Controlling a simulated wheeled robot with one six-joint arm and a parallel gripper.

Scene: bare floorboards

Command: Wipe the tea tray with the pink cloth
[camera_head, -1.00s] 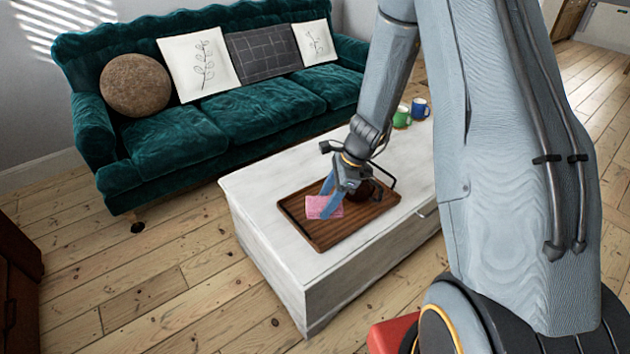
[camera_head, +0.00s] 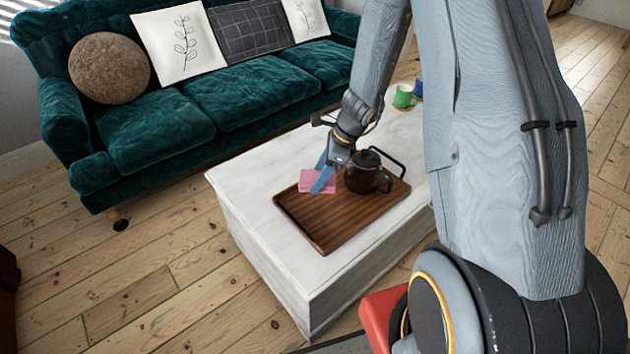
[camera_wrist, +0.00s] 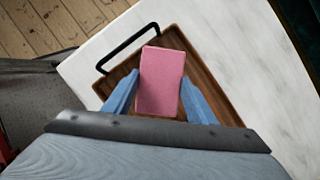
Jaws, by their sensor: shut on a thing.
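The wooden tea tray (camera_head: 335,219) lies on the white table, with a dark handle at its right end. The folded pink cloth (camera_head: 318,181) is at the tray's back edge, left of a dark teapot (camera_head: 367,174). My gripper (camera_head: 323,180) is shut on the cloth, its blue fingers reaching down to it. In the wrist view the pink cloth (camera_wrist: 161,82) sits between my two blue fingers, over the tray (camera_wrist: 205,83). Whether the cloth touches the tray cannot be told. The teapot does not show in the wrist view.
The white table (camera_head: 255,194) has clear room left of the tray. A green mug (camera_head: 404,97) and a blue mug (camera_head: 419,89) stand at its back right. A teal sofa (camera_head: 160,131) stands behind the table.

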